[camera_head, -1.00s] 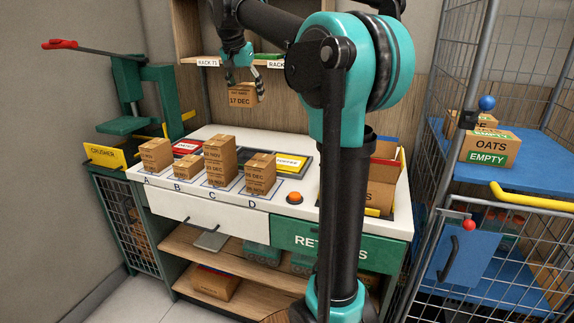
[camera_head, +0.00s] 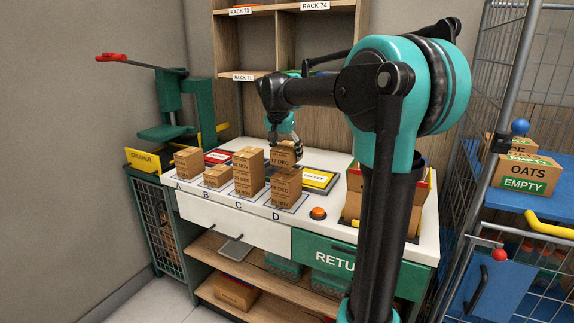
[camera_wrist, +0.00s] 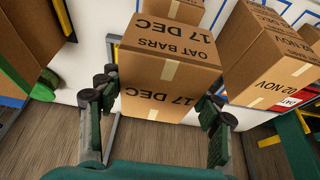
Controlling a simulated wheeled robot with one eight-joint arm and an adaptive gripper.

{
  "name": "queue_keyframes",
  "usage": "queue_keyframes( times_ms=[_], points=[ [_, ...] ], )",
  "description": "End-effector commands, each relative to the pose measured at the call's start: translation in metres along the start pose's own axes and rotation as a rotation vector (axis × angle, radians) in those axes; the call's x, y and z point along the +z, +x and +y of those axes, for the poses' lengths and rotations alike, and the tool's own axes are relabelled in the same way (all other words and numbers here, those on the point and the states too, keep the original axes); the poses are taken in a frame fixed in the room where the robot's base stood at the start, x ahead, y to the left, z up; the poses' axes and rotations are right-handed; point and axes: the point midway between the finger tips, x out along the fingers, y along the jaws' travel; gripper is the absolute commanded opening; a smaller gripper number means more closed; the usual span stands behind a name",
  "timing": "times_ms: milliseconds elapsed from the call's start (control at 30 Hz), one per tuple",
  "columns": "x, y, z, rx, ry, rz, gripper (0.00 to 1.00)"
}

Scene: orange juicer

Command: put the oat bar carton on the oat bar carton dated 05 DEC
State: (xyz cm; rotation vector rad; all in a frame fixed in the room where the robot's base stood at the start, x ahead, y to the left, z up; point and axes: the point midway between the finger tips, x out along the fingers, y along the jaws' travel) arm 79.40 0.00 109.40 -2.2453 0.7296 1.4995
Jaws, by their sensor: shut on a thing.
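The held oat bar carton (camera_head: 284,157) is brown and reads 17 DEC. It also shows in the wrist view (camera_wrist: 165,75), reading OAT BARS 17 DEC, between the fingers. My gripper (camera_head: 284,143) is shut on it from above and behind. The carton is directly over the stack (camera_head: 286,188) at spot D, lined up with it. I cannot tell whether it touches the stack or hangs just above it. The stack's date labels end in DEC, but their numbers are too small to read surely.
A taller stack (camera_head: 248,172) stands close by at C; its carton reads 02 NOV in the wrist view (camera_wrist: 275,60). Smaller cartons stand at B (camera_head: 217,177) and A (camera_head: 188,162). An orange button (camera_head: 318,213) and a returns bin are right of D.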

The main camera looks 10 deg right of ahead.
Motion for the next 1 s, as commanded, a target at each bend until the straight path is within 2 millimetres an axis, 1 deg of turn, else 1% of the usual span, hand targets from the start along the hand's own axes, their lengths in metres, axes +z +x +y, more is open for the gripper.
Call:
queue_keyframes(
  times_ms=[233, 433, 800, 833, 1000],
  points=[
    [0.006, 0.015, 0.000, 0.000, 0.000, 0.000, 0.29],
    [0.016, 0.039, 0.000, 0.000, 0.000, 0.000, 0.29],
    [0.018, 0.044, 0.000, 0.000, 0.000, 0.000, 0.29],
    [0.018, 0.044, 0.000, 0.000, 0.000, 0.000, 0.65],
    [0.018, 0.044, 0.000, 0.000, 0.000, 0.000, 0.85]
  ],
)
